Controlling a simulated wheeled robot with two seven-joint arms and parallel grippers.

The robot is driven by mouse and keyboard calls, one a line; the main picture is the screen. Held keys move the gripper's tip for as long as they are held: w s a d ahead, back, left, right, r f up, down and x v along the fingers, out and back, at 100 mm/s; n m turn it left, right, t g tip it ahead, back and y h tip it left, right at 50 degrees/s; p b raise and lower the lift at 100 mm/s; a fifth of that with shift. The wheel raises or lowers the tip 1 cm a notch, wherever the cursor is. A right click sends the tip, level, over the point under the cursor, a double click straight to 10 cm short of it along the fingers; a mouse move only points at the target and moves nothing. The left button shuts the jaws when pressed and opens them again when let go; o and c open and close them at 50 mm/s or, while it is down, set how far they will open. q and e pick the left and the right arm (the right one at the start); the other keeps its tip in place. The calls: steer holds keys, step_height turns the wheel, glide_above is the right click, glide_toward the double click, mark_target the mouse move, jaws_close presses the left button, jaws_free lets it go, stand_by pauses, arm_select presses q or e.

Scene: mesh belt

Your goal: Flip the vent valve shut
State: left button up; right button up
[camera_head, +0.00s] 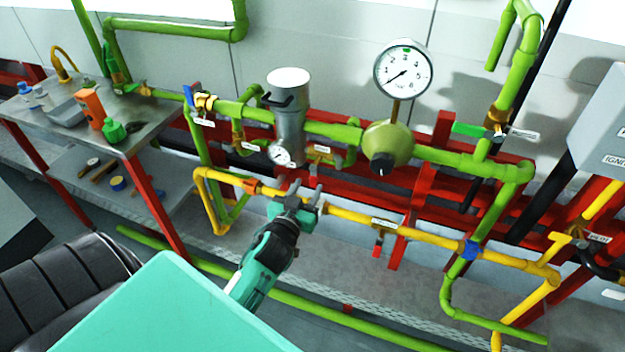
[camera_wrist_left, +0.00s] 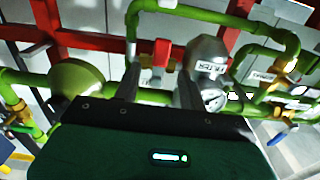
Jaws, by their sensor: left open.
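My left gripper (camera_head: 303,192) is open, its two fingers pointing up towards the pipes between the grey filter (camera_head: 290,115) and the round green regulator (camera_head: 388,147). Just beyond the fingertips is a small brass valve (camera_head: 322,158) with a tag above it; I cannot read the tag. In the left wrist view, the fingers of my left gripper (camera_wrist_left: 158,88) stand apart, with a red handle-like piece (camera_wrist_left: 162,50) on a green pipe beyond the gap. I cannot tell for certain which valve is the vent valve. My right gripper is out of view.
A dial gauge (camera_head: 403,70) stands above the regulator. A yellow pipe (camera_head: 345,222) runs close by my gripper, with a red-handled valve (camera_head: 378,250) below it. A green-handled valve (camera_head: 470,130) is at right, a blue-handled one (camera_head: 188,95) at left. A bench (camera_head: 150,118) stands far left.

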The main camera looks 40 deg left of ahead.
arm_select(q)
steer(key=b+v, duration=0.1)
steer(key=v, duration=0.5)
steer(key=shift+s, duration=0.35)
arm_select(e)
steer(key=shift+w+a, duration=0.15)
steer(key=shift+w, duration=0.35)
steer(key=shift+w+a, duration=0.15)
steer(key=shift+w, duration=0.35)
arm_select(q)
steer(key=shift+d, duration=0.1)
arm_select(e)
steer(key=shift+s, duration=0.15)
